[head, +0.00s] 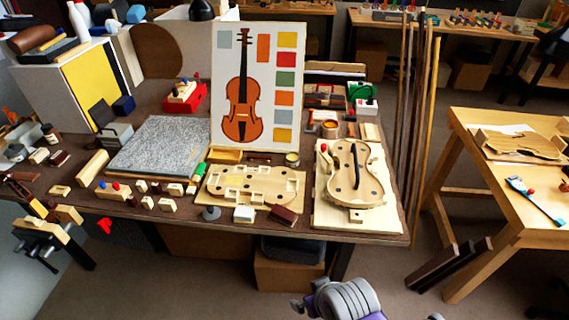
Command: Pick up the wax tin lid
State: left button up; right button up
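A small round tin (292,159) stands on the dark workbench, just in front of the violin poster and right of a small wooden tray. Its top looks yellowish with a darker rim. A second round container (329,129) with an orange-brown top stands farther back, to its right. At this size I cannot tell which one is the wax tin, or whether a lid is on it or lies apart. Neither of my grippers shows; only a grey and purple part of my own arm is at the bottom edge.
The workbench (385,229) is crowded. A violin body (372,188) lies on a pale board at right, a wooden mould (230,186) in the middle, and a grey slab (165,145) at left. The violin poster (225,70) stands behind. Tall wooden strips (409,100) rise at the right end.

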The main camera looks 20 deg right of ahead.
aim_at(212, 212)
jog(key=i+l, duration=0.1)
jog(key=l, duration=0.25)
jog(key=i+l+z, duration=0.1)
jog(key=l, duration=0.25)
jog(key=i+l, duration=0.1)
jog(key=l, duration=0.2)
jog(key=i+l, duration=0.1)
jog(key=l, duration=0.25)
jog(key=z, duration=0.05)
